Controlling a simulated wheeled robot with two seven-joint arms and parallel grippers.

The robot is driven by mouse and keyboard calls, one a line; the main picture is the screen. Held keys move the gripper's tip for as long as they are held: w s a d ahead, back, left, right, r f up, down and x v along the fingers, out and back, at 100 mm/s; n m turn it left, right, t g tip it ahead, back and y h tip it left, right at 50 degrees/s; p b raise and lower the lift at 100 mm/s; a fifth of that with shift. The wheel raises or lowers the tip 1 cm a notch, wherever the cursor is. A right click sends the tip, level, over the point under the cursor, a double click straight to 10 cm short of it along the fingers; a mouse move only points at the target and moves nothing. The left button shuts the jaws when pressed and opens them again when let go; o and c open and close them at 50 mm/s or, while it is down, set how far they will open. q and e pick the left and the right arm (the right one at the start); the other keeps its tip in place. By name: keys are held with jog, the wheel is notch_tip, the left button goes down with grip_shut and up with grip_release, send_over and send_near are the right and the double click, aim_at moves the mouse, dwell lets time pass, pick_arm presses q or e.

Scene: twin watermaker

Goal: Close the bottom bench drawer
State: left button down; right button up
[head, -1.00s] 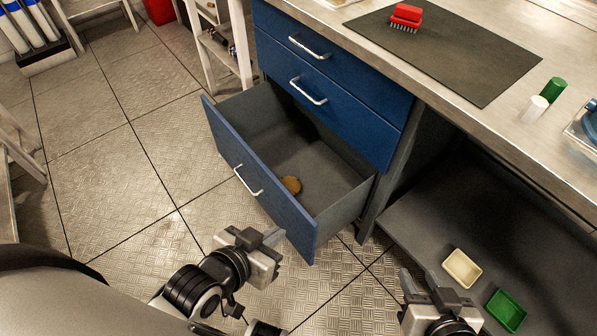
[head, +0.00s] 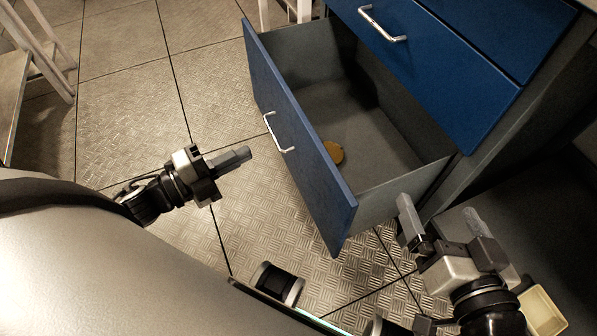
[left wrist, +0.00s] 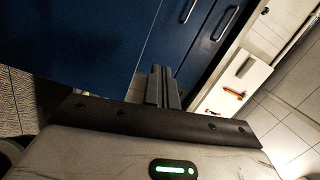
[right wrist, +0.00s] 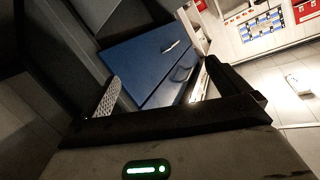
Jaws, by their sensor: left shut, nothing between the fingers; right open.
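The bottom bench drawer (head: 300,150) has a blue front with a silver handle (head: 279,133) and stands pulled well out of the bench. A round yellow-brown object (head: 333,152) lies inside it. My left gripper (head: 247,153) is shut and empty, in front of the drawer and apart from the handle in the head view. In the left wrist view its closed fingers (left wrist: 162,85) point toward blue drawer fronts (left wrist: 190,35). My right gripper (head: 437,215) is open and empty near the drawer's right side wall; whether it touches cannot be told. The right wrist view shows its spread fingers (right wrist: 165,90).
Upper blue drawers (head: 425,50) are shut above. A cream tray (head: 541,312) sits at the lower right by my right arm. White shelf legs (head: 285,12) stand behind the drawer, and a white frame (head: 40,60) stands at the far left. Floor left of the drawer is clear.

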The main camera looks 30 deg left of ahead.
pick_arm(q)
notch_tip(320, 180, down, 3)
jog(key=s+m+g+h+b, duration=0.1)
jog(key=m+h+b, duration=0.1)
jog(key=m, duration=0.2)
jog(key=b, duration=0.3)
send_near(313, 142)
jog(key=shift+g, duration=0.3)
jog(key=x, duration=0.6)
jog(key=shift+a+r, duration=0.15)
jog(key=shift+w+d, duration=0.3)
jog(key=shift+w, duration=0.05)
pick_arm(e)
jog(key=shift+a+m+t+y, duration=0.55)
jog(key=shift+a+y, duration=0.2)
jog(key=shift+y, duration=0.15)
pick_arm(q)
jog(key=shift+w, duration=0.1)
